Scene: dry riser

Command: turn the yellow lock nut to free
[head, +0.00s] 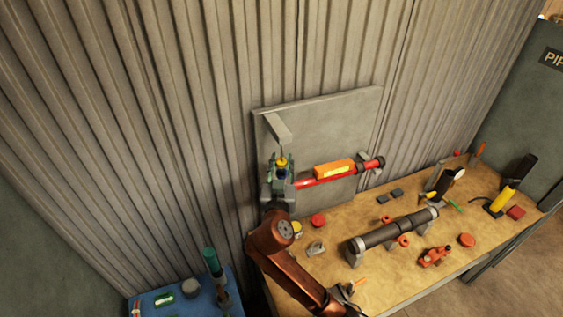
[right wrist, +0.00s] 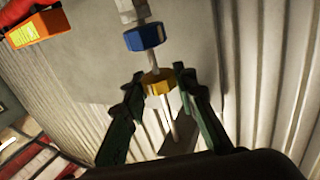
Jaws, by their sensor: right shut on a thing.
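The yellow lock nut (right wrist: 158,83) sits on a thin pale rod in the right wrist view. A blue nut (right wrist: 145,38) sits further along the same rod, apart from it. My right gripper (right wrist: 157,79) has its green fingers on either side of the yellow nut and is shut on it. In the head view the yellow nut (head: 282,161) shows small above the blue nut (head: 282,171), with my right gripper (head: 279,168) around that spot in front of the grey panel. The fingers partly hide the rod there. My left gripper is out of view.
A red pipe (head: 316,181) with an orange label block (head: 334,169) runs right from the nuts. A grey bracket (head: 277,129) juts out above. The wooden bench (head: 330,275) below carries a dark pipe (head: 395,229) and several loose parts. A blue-topped surface (head: 185,302) stands lower left.

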